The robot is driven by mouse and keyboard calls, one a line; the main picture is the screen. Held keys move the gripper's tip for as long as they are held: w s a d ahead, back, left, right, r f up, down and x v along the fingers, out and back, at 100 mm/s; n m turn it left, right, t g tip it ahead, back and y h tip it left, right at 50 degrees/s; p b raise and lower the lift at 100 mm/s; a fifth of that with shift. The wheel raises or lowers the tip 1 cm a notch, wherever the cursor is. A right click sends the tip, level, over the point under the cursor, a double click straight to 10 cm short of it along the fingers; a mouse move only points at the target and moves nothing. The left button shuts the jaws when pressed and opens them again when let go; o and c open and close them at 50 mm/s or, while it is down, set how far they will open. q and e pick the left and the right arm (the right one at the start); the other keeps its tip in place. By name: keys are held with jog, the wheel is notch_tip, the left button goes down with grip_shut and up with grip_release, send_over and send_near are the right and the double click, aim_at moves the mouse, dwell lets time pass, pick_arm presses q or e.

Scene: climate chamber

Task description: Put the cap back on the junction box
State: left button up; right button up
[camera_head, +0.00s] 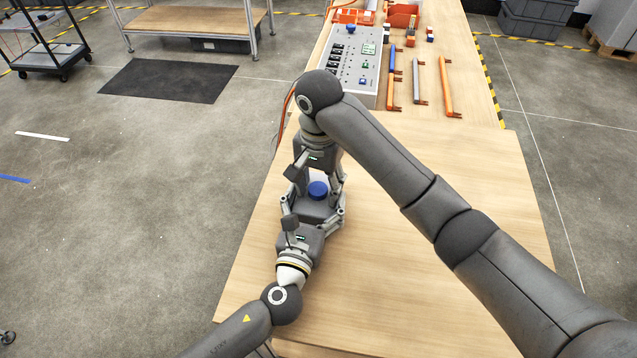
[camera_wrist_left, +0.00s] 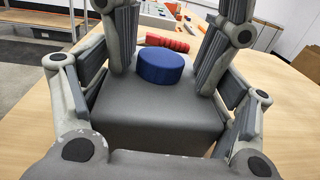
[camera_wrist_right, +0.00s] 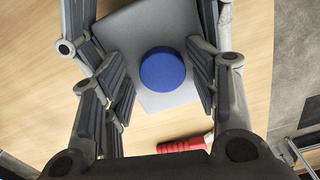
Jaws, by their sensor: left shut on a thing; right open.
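The grey junction box (camera_wrist_left: 150,115) sits between the pads of my left gripper (camera_head: 312,218), which is shut on it from the sides. The round blue cap (camera_wrist_right: 163,70) is on the box's top face and also shows in the head view (camera_head: 318,190) and the left wrist view (camera_wrist_left: 162,66). My right gripper (camera_head: 318,178) points down over the cap. Its fingers are open, one on each side of the cap, with gaps visible in the right wrist view. Whether the cap is fully seated cannot be told.
A red ribbed handle (camera_wrist_right: 182,145) lies on the table beside the box. A grey control panel (camera_head: 345,65) and several orange, blue and grey tools (camera_head: 445,87) are at the table's far end. The wooden table's right side (camera_head: 410,270) is clear.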

pick_arm(q)
jog(key=shift+s+d, duration=0.1)
jog(key=shift+d, duration=0.05)
pick_arm(e)
jog(key=shift+a+r, duration=0.1)
jog(key=shift+r, duration=0.05)
notch_tip(320, 180, up, 12)
dwell(0.4)
pick_arm(q)
jog(key=o, duration=1.9)
jog(key=v, duration=1.2)
